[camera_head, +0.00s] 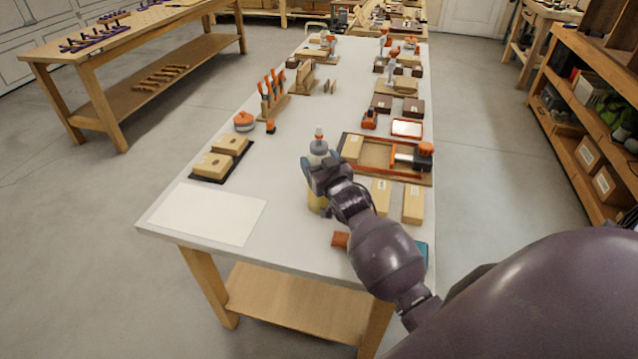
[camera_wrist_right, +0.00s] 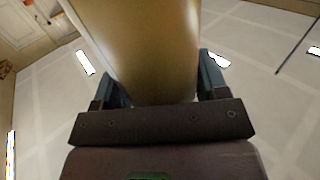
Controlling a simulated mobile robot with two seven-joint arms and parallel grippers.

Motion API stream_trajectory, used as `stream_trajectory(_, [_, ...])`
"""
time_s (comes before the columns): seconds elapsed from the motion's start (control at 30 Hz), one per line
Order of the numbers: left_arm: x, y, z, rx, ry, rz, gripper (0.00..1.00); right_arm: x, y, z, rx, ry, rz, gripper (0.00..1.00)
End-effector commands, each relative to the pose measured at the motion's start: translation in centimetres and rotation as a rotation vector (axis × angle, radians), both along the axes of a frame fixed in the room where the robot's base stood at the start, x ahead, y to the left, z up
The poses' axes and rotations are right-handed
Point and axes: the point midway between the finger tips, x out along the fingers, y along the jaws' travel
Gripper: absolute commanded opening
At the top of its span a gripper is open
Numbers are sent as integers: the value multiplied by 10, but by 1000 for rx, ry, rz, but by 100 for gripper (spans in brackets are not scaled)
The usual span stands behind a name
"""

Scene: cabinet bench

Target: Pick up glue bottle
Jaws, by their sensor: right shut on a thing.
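The glue bottle (camera_head: 318,147) stands upright in the head view near the front middle of the white table (camera_head: 255,165). In the right wrist view the tan bottle body (camera_wrist_right: 150,45) fills the space between the two fingers of the right gripper (camera_wrist_right: 158,88). I cannot tell whether the bottle's base touches the table. My left gripper is not in view.
A white sheet (camera_head: 208,214) lies at the front left. Tan blocks on a black tray (camera_head: 220,158) lie left of the bottle. A wooden tray with an orange clamp (camera_head: 385,157) and tan blocks (camera_head: 413,203) lie to the right. An orange piece (camera_head: 340,240) lies near the front.

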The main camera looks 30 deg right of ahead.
Motion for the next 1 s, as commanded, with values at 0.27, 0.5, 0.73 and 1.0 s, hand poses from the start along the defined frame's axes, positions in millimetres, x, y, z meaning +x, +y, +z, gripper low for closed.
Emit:
stream_trajectory(0.27, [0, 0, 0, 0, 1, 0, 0, 0, 0, 2, -1, -5, 1, 0])
stream_trajectory(0.5, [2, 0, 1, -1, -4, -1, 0, 0, 0, 4, -1, -6, 1, 0])
stream_trajectory(0.73, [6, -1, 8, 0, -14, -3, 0, 1, 0, 27, -4, -9, 1, 0])
stream_trajectory(1.0, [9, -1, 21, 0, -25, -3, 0, 1, 0, 88, -3, -14, 2, 0])
